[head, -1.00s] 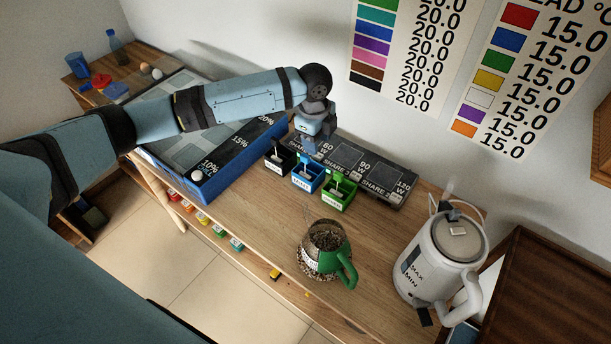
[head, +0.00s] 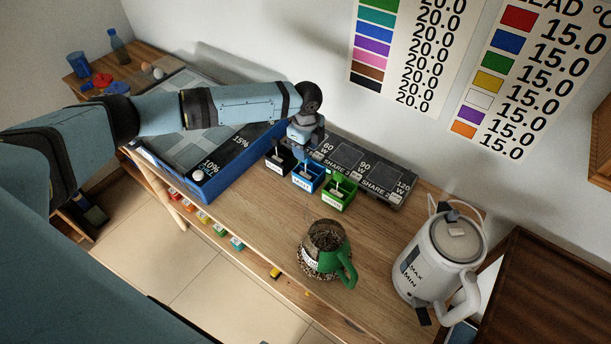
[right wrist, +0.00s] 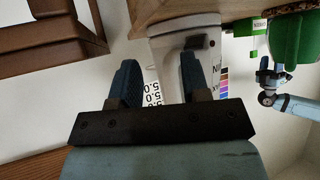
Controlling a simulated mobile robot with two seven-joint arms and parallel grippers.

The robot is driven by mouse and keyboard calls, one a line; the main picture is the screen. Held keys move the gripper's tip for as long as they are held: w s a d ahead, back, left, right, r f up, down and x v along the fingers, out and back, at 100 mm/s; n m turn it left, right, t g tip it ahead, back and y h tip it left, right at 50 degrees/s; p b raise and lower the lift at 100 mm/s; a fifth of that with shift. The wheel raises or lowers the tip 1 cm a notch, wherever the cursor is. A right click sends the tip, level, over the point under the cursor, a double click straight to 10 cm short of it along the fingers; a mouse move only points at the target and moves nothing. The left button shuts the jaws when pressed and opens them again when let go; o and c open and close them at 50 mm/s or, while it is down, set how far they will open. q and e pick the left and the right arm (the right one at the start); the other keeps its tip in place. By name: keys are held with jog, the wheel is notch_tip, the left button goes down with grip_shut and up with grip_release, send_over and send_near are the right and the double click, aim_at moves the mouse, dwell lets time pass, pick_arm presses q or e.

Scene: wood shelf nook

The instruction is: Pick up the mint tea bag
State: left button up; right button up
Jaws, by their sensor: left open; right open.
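Three small open boxes stand in a row on the wooden desk: a black one (head: 277,163), a blue one (head: 307,180) and a green one (head: 338,196). Each has a white label and something upright in it. The labels are too small to read surely, so I cannot tell which holds the mint tea bag. My left gripper (head: 302,154) points down just behind and above the blue box. It is open, its fingertips partly lost against the boxes; I cannot tell if they touch anything. My right gripper (right wrist: 158,84) is open and empty in the right wrist view.
A glass pot with a green handle (head: 345,266) stands in front of the boxes. A white kettle (head: 440,255) is at the right. Dark SHARE panels (head: 375,178) lie behind the boxes, and a blue-sided tray (head: 225,175) is left.

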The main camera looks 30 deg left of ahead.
pick_arm(q)
jog(key=shift+a+f, duration=0.1)
jog(key=shift+f, duration=1.85)
grip_shut()
jog(key=shift+r, duration=0.1)
